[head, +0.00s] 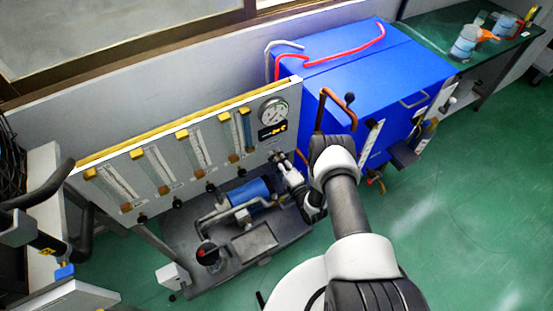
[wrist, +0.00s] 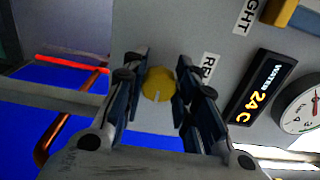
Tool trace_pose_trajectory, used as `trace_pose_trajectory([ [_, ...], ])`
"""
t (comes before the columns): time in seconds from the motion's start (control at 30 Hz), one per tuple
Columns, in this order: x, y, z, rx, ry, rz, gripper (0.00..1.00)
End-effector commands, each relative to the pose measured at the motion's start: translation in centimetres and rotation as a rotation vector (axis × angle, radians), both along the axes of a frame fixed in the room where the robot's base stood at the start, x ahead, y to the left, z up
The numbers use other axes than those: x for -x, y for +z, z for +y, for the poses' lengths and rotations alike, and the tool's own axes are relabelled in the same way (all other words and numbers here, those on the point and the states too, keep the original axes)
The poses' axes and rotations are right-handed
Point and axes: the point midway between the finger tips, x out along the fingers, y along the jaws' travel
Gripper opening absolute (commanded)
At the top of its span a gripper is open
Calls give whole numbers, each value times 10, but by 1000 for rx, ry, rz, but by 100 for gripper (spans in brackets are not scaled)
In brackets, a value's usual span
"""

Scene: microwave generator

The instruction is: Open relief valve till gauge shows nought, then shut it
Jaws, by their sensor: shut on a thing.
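The relief valve is a round yellow knob (wrist: 158,85) on the grey panel, beside a partly hidden label starting "RE". My gripper (wrist: 159,90) has its two dark fingers on either side of the knob in the wrist view and is shut on it. In the head view my gripper (head: 283,163) is at the panel's lower right, and the knob is hidden there. The round white gauge (head: 273,112) is at the panel's upper right. It is cut off at the right edge of the wrist view (wrist: 300,108), and its needle reading cannot be told.
A black display (wrist: 262,95) reads "WATER 24 C" near the gauge. Several flow tubes with yellow fittings line the panel (head: 130,152). A blue cabinet (head: 350,75) with red and copper pipes stands close on the right. A blue motor (head: 249,193) sits below the panel. Green floor is clear at right.

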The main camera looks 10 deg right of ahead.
Motion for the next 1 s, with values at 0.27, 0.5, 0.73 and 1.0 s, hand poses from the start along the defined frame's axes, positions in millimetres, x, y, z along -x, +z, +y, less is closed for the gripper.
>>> trace_pose_trajectory([
  [0.27,1,-1,0,-3,0,2,3],
  [0.5,0,0,0,-2,0,2,40],
  [0.73,0,0,0,-1,0,0,48],
  [1.0,5,0,-2,-1,-1,1,48],
])
